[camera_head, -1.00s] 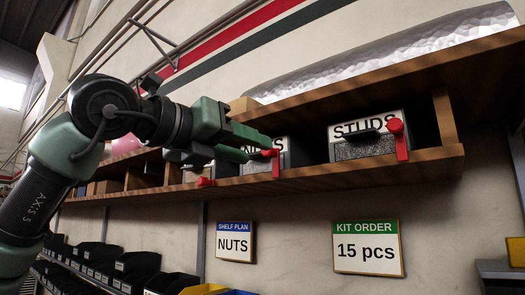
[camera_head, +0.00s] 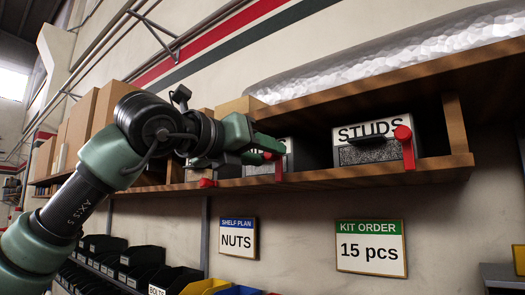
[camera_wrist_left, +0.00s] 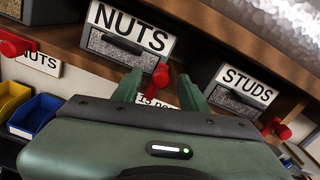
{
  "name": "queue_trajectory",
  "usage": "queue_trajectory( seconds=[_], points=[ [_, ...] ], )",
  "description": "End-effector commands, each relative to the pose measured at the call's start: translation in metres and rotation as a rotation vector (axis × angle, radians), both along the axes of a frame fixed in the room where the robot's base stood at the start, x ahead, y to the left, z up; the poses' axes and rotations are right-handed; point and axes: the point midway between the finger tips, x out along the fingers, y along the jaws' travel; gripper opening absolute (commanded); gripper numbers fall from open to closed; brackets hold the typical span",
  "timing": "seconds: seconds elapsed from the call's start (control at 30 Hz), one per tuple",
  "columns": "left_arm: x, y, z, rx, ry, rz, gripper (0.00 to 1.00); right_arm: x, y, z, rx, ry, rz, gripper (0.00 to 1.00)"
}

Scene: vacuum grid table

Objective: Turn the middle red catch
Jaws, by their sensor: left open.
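The middle red catch (camera_head: 279,167) is on the front of the NUTS bin (camera_head: 300,153); its red lever hangs down in the head view. My left gripper (camera_head: 272,148) is right in front of it and hides most of the bin's label. In the left wrist view my left gripper (camera_wrist_left: 160,74) is open, and the red knob of the middle catch (camera_wrist_left: 160,82) appears between the two green fingers. Whether the fingers touch it cannot be told. The NUTS bin (camera_wrist_left: 125,40) shows its full label there. My right gripper is not in view.
The STUDS bin (camera_head: 372,149) stands to the right with its own red catch (camera_head: 405,143). Another red catch (camera_head: 207,183) is to the left. The wooden shelf (camera_head: 350,178) and the board above it bound the space. Cardboard boxes (camera_head: 84,115) stand at the left.

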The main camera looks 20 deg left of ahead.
Motion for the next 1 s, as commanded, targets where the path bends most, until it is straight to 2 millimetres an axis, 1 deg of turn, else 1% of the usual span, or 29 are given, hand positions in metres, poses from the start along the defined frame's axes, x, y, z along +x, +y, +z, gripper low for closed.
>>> queue_trajectory(
  seconds=[0.03,0.07,0.1,0.17,0.2,0.47,0.67,0.87,1.0],
  points=[
    [0.0,0.0,0.0,0.0,0.0,0.0,0.43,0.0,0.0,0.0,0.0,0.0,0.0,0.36],
    [0.0,0.0,0.0,0.0,0.0,0.0,0.35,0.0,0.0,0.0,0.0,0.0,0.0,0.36],
    [0.0,0.0,0.0,0.0,0.0,0.0,0.23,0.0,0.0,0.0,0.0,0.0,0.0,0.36],
    [0.0,0.0,0.0,0.0,0.001,0.0,0.07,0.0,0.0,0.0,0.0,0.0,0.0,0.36],
    [0.0,0.0,0.0,0.0,0.001,0.0,0.0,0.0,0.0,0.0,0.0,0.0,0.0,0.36],
    [0.0,-0.001,-0.001,0.011,-0.003,0.0,0.0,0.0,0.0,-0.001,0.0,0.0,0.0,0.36],
    [-0.002,-0.004,-0.001,0.074,-0.025,-0.002,0.0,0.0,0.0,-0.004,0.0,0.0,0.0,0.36],
    [-0.004,-0.01,-0.003,0.204,-0.073,-0.002,0.0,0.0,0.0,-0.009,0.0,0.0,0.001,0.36],
    [-0.005,-0.015,-0.004,0.325,-0.117,-0.002,0.0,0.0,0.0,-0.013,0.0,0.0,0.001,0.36]
  ],
)
